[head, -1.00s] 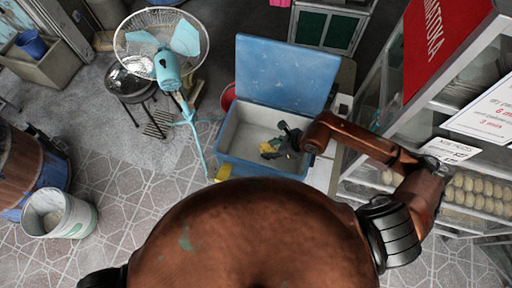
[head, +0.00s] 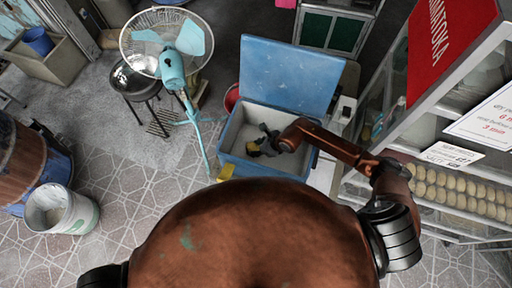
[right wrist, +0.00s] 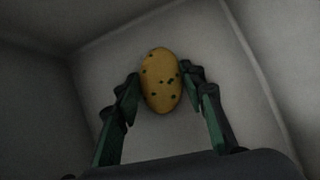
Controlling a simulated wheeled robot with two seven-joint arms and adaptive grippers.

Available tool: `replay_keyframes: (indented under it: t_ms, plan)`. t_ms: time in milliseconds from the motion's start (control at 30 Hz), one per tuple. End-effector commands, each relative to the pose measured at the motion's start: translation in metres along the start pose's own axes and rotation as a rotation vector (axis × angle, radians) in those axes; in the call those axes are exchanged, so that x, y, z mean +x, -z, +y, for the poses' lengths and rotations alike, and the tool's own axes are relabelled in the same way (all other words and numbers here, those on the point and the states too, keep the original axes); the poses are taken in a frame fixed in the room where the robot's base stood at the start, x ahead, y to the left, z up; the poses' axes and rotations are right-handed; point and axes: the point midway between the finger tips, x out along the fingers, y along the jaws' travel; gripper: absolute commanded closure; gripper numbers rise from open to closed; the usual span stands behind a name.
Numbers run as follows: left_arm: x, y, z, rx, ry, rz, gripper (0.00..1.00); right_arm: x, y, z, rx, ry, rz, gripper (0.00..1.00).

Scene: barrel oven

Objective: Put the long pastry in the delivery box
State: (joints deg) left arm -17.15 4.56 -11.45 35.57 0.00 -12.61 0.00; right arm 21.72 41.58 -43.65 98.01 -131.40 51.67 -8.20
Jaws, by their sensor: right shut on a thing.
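The delivery box (head: 265,169) is a blue cooler with pale inner walls, standing open with its blue lid (head: 290,75) raised at the back. My right gripper (head: 262,148) reaches into its opening from the right. In the right wrist view, the gripper (right wrist: 160,77) is shut on the pastry (right wrist: 160,82), a golden oval with dark spots, held between the two fingertips. Pale box walls surround it there; I cannot tell whether the pastry touches the floor. In the head view only a bit of the pastry shows, beside the dark fingers. My left gripper is not in view.
A turquoise fan (head: 172,68) stands left of the box, near a round grill (head: 135,80). A glass display case (head: 440,125) with rows of pastries (head: 455,190) stands close on the right. A white bucket (head: 62,210) is at the left. Tiled floor between is clear.

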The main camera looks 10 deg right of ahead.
Motion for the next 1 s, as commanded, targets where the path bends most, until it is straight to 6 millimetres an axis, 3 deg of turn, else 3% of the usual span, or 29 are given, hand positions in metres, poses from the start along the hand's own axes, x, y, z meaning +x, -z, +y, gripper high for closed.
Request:
replay_keyframes:
  t_ms: [100,133,400,767,1000]
  plan:
    - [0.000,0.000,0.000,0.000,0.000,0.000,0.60,0.000,0.000,0.000,0.000,0.000,0.000,0.87]
    - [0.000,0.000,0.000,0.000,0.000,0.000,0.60,0.000,0.000,0.000,0.000,0.000,0.001,0.62]
    - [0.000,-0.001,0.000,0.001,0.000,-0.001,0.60,0.000,0.000,0.000,0.000,-0.001,0.001,0.44]
    - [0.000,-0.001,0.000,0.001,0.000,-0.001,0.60,-0.007,0.000,0.000,0.000,0.000,0.000,0.44]
    - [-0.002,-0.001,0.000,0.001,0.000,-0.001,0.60,-0.050,0.001,-0.001,-0.003,0.002,0.001,0.44]
